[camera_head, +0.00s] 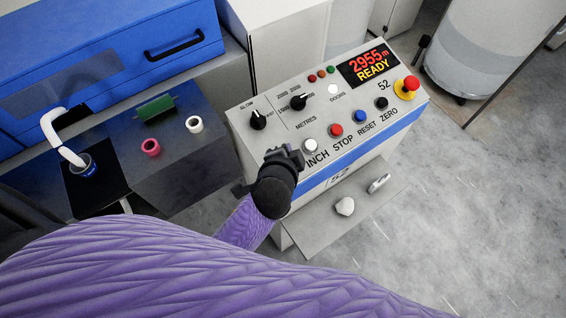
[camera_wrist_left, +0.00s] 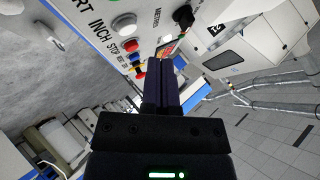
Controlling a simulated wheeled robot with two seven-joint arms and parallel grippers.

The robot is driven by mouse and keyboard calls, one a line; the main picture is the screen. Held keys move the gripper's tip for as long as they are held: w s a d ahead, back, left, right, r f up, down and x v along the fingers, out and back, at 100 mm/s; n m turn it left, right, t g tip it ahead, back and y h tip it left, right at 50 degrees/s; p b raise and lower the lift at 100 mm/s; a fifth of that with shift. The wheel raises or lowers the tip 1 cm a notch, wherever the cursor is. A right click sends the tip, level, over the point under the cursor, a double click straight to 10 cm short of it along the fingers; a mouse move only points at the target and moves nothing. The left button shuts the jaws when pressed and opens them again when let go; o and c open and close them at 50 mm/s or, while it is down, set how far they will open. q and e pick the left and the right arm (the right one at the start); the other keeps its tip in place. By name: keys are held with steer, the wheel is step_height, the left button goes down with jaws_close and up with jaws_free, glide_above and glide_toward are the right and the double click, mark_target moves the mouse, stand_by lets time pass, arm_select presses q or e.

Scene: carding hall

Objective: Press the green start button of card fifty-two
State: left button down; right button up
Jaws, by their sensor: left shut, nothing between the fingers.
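The grey control panel of card fifty-two (camera_head: 318,122) tilts up in the head view, its display (camera_head: 368,63) reading "2955m READY". The green start button is hidden behind my left gripper in the head view. A green edge at the top of the left wrist view (camera_wrist_left: 114,2) seems to be it, beside the white inch button (camera_wrist_left: 123,25). My left gripper (camera_head: 284,160) is shut and empty at the panel's lower left corner, left of the inch button (camera_head: 310,146). It also shows in the left wrist view (camera_wrist_left: 165,68). I cannot tell whether it touches the panel. My right gripper is not in view.
Close along the row are the red stop (camera_head: 336,130), blue reset (camera_head: 360,116) and black zero (camera_head: 381,103) buttons. A red emergency stop (camera_head: 411,83) stands at the right. Two dark knobs (camera_head: 258,119) (camera_head: 298,102) rise above. A shelf (camera_head: 322,228) with small items sits below.

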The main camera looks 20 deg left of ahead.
arm_select(q)
steer(key=f+b, duration=0.2)
steer(key=f, duration=0.1)
steer(key=a+f+b, duration=0.1)
steer(key=f, duration=0.1)
steer(key=shift+w+f+b, duration=0.1)
steer(key=shift+w+b, duration=0.3)
steer(key=shift+f, duration=0.25)
steer(key=shift+a, duration=0.1)
stand_by(1.2)
steer(key=shift+w+a+f, duration=0.1)
steer(key=shift+w+f, duration=0.05)
steer(key=shift+f, duration=0.2)
steer(key=shift+a+f+b, duration=0.1)
steer(key=shift+f+b, duration=0.35)
steer(key=shift+b, duration=0.1)
stand_by(0.5)
steer(key=shift+d+r+p, duration=0.2)
steer(key=shift+r+p, duration=0.65)
steer(key=shift+p, duration=0.2)
